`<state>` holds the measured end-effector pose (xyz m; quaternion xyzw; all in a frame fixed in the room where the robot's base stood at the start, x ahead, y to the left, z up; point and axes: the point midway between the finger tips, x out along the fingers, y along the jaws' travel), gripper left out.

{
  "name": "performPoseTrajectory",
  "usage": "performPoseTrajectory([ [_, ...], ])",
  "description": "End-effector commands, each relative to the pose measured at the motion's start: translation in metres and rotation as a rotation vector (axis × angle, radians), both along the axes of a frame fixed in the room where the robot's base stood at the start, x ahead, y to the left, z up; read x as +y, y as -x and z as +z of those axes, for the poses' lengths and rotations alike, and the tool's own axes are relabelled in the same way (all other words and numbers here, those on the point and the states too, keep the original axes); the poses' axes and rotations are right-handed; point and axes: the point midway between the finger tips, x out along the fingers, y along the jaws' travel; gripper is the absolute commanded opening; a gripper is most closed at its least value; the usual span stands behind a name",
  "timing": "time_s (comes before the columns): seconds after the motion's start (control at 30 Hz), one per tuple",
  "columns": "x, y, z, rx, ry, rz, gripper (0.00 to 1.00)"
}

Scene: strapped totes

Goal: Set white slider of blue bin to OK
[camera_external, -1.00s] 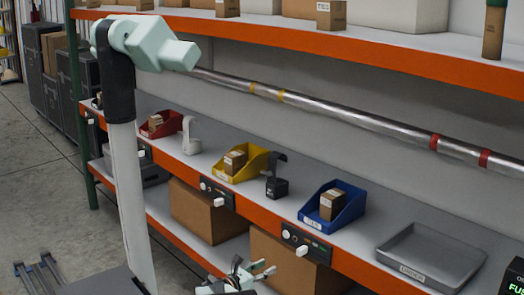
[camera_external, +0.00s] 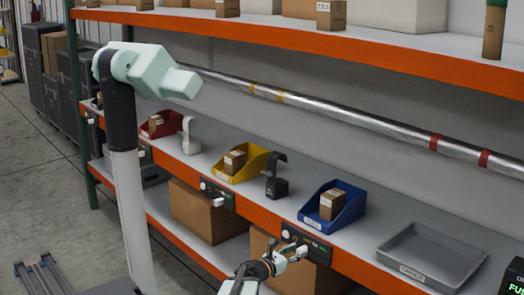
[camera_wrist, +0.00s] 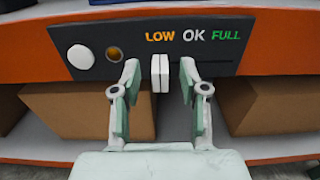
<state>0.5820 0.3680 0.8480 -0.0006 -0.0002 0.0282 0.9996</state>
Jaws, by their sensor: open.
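The blue bin (camera_external: 352,211) stands on the shelf with a cardboard box (camera_external: 331,204) in it. Its dark panel (camera_external: 318,246) is on the orange shelf edge below; in the wrist view the panel (camera_wrist: 235,58) reads LOW, OK and FULL. The white slider (camera_wrist: 160,73) stands under LOW, at the left part of its dark slot. My gripper (camera_wrist: 159,88) is open, one finger left and one right of the slider, with a gap visible on both sides. In the external view my gripper (camera_external: 291,254) is in front of this panel and partly covers it.
Cardboard boxes (camera_wrist: 258,105) stand on the lower shelf. A grey tray (camera_external: 440,248) lies right of the blue bin, a yellow bin (camera_external: 253,162) left.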

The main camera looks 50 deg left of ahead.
Motion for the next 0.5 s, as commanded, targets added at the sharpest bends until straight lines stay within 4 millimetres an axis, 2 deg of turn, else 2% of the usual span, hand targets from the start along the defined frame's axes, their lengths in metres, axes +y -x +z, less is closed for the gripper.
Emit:
performPoseTrajectory([
  [0.03, 0.001, -0.009, 0.001, 0.000, 0.000, -0.002, 0.44],
  [0.2, 0.002, -0.021, 0.000, 0.000, -0.001, -0.001, 0.44],
  [0.5, 0.001, -0.024, 0.000, 0.000, -0.001, 0.000, 0.44],
])
